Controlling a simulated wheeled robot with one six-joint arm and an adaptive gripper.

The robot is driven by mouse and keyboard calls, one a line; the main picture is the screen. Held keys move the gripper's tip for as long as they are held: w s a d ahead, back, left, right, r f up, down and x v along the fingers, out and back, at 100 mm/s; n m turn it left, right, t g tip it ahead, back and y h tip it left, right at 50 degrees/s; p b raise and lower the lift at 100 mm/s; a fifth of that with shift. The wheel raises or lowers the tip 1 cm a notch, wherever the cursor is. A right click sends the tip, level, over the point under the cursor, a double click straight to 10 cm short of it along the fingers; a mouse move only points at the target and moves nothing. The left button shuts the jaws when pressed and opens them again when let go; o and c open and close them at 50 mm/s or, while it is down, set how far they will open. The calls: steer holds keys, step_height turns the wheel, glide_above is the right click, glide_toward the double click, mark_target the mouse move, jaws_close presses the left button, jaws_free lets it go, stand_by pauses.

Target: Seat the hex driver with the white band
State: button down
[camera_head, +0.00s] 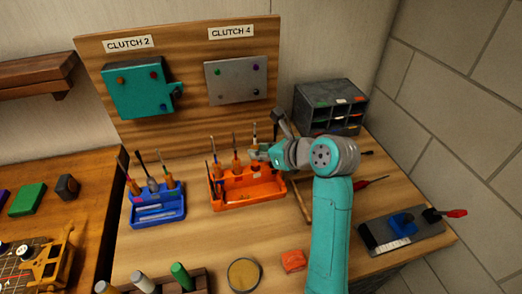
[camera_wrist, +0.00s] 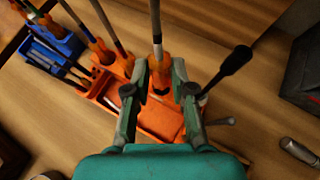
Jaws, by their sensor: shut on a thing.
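My gripper (camera_head: 259,154) is over the right rear of the orange tool tray (camera_head: 233,198). The same driver (camera_head: 254,130) shows in the head view, tip up. Its lower end is hidden, so I cannot tell whether it sits in the tray. Two other orange-handled drivers (camera_head: 235,152) (camera_head: 213,158) stand upright in the tray to the left.
A blue tray (camera_head: 160,212) with several tools stands left of the orange tray. Behind are a teal block (camera_head: 137,91) under "CLUTCH 2" and a grey plate (camera_head: 235,78) under "CLUTCH 4". A dark drawer unit (camera_head: 330,105) stands back right. A round tin (camera_head: 243,274) is in front.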

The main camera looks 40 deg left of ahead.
steer(key=shift+f, duration=2)
steer(key=c, duration=0.9)
jaws_free()
steer(key=v, duration=1.2)
steer(key=shift+f, duration=0.1)
